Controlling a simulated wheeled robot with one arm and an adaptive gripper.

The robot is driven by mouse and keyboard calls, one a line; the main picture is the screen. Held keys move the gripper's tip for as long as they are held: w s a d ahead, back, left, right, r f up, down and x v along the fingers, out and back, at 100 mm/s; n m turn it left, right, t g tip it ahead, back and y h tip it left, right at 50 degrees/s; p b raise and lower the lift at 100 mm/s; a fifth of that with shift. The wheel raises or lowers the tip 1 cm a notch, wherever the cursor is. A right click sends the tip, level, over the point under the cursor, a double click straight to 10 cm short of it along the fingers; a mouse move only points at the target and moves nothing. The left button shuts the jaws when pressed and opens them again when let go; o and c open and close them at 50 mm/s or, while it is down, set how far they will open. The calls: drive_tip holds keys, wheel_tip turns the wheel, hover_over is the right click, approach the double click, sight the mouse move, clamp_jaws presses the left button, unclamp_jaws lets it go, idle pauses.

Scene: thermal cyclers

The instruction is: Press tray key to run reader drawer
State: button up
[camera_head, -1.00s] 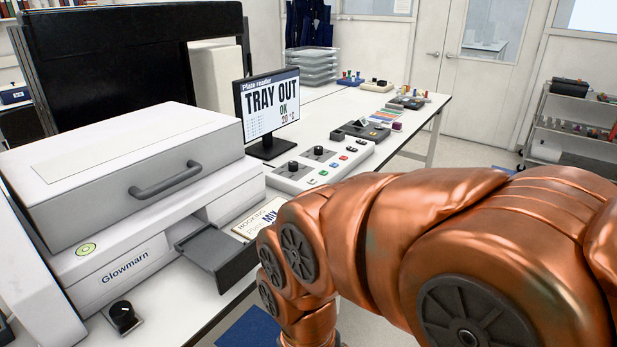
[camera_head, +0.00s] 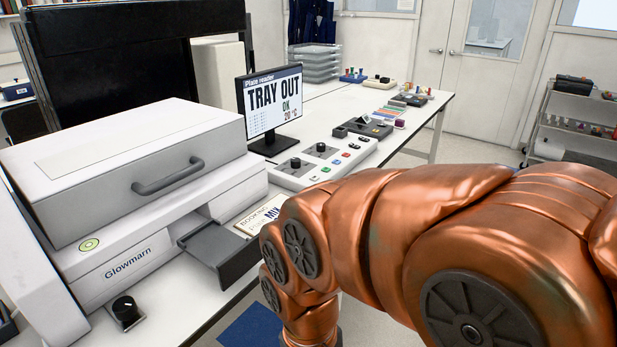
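The white Glowmarn plate reader (camera_head: 125,190) stands on the bench at left. Its dark grey drawer (camera_head: 222,252) sticks out of the front slot and looks empty. The monitor (camera_head: 270,103) behind it reads "TRAY OUT", "OK" and "20 °C". A white control panel (camera_head: 330,160) with black knobs and several small coloured keys lies right of the monitor. I cannot read the key labels. A round green-ringed button (camera_head: 90,244) is on the reader's front. My copper arm fills the lower right, and my gripper is not in view.
A black knob box (camera_head: 125,309) stands in front of the reader. A booking card (camera_head: 262,215) lies between the drawer and my arm. Small devices and colourful racks (camera_head: 354,75) line the bench further back. A shelf cart (camera_head: 570,125) stands at far right.

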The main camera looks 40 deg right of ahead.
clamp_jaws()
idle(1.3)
